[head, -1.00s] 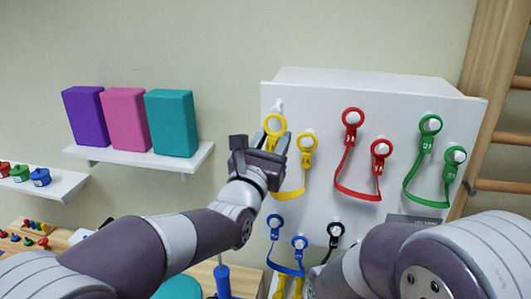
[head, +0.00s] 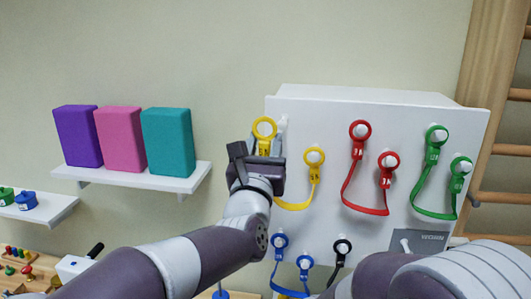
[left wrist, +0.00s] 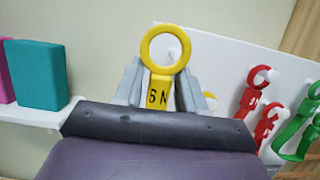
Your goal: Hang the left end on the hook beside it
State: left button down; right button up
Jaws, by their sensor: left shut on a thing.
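My left gripper (head: 264,158) is shut on the yellow band's left end, just below its ring (head: 264,128). In the left wrist view the ring (left wrist: 166,48) stands upright above the fingers, over a tag marked "6 N" (left wrist: 158,96). The white hook (head: 283,124) shows just right of the ring in the head view. In the left wrist view the hook (left wrist: 175,51) shows through the ring's opening; the ring looks apart from it. The band's right end (head: 314,157) hangs on its own hook. My right gripper is out of view; only my right arm shows.
The white board (head: 330,112) also carries a red band (head: 361,130), a green band (head: 437,134), a blue band (head: 280,240) and a black one (head: 342,245). A shelf (head: 135,178) with purple, pink and teal blocks is at the left.

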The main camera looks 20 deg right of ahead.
pick_arm(q)
jog(key=shift+s+d, duration=0.2)
jog(key=shift+d, duration=0.4)
jog(key=shift+w+a, duration=0.1)
jog(key=shift+a, duration=0.3)
jog(key=shift+s+d+f+b, duration=0.25)
jog(key=shift+d+b, duration=0.1)
jog(key=shift+d, duration=0.15)
jog(key=shift+s+d+f+b, duration=0.25)
jog(key=shift+d+b, duration=0.1)
jog(key=shift+d, duration=0.15)
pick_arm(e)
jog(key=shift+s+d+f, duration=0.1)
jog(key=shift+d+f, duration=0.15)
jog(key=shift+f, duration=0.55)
pick_arm(q)
jog(key=shift+d, duration=0.15)
jog(key=w, duration=0.1)
jog(key=w+d, duration=0.1)
jog(key=shift+w, duration=0.3)
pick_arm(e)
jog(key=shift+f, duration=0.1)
